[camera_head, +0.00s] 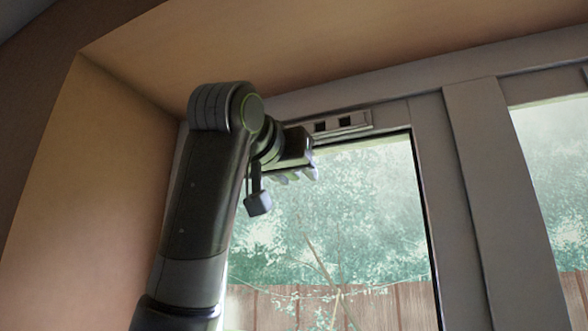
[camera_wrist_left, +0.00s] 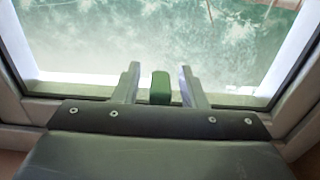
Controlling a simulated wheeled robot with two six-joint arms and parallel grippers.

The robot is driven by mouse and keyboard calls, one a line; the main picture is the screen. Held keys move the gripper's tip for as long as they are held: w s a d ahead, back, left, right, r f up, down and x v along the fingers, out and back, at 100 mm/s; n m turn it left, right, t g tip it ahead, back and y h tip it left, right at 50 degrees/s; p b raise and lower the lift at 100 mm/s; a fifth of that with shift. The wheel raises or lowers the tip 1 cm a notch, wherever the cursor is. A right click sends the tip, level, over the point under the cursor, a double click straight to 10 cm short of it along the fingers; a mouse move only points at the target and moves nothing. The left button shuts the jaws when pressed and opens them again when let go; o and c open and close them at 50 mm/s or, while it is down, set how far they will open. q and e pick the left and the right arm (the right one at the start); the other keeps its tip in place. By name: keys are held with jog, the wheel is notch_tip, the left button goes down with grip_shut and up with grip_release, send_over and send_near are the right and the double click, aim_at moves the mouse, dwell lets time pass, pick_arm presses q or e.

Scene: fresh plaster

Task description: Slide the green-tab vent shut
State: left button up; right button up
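The vent (camera_head: 358,120) is a narrow pale strip on the top rail of the window frame. Two dark slots show in its visible right part; its left part is hidden behind my left gripper (camera_head: 308,160). In the left wrist view the green tab (camera_wrist_left: 160,88) stands between the two fingers of my left gripper (camera_wrist_left: 159,82). The gripper is open, with a small gap on each side of the tab. The tab is hidden in the head view. My right gripper is in neither view.
The window pane (camera_head: 370,210) is below the vent, with trees and a fence outside. A thick upright frame post (camera_head: 485,180) stands to the right. The plaster reveal wall (camera_head: 100,190) is close on the left, and the plaster soffit (camera_head: 330,45) is above.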

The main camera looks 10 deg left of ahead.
pick_arm(q)
jog(key=shift+s, duration=0.1)
grip_shut()
jog(key=shift+a, duration=0.15)
jog(key=shift+w+a+r+b, duration=0.1)
jog(key=shift+a+b, duration=0.1)
jog(key=shift+a, duration=0.35)
jog(key=shift+w+a+b, duration=0.1)
jog(key=shift+a+b, duration=0.05)
jog(key=shift+a, duration=0.35)
jog(key=shift+c, duration=2)
grip_release()
jog(key=o, duration=0.4)
jog(key=shift+w+a, duration=0.1)
jog(key=shift+a, duration=0.1)
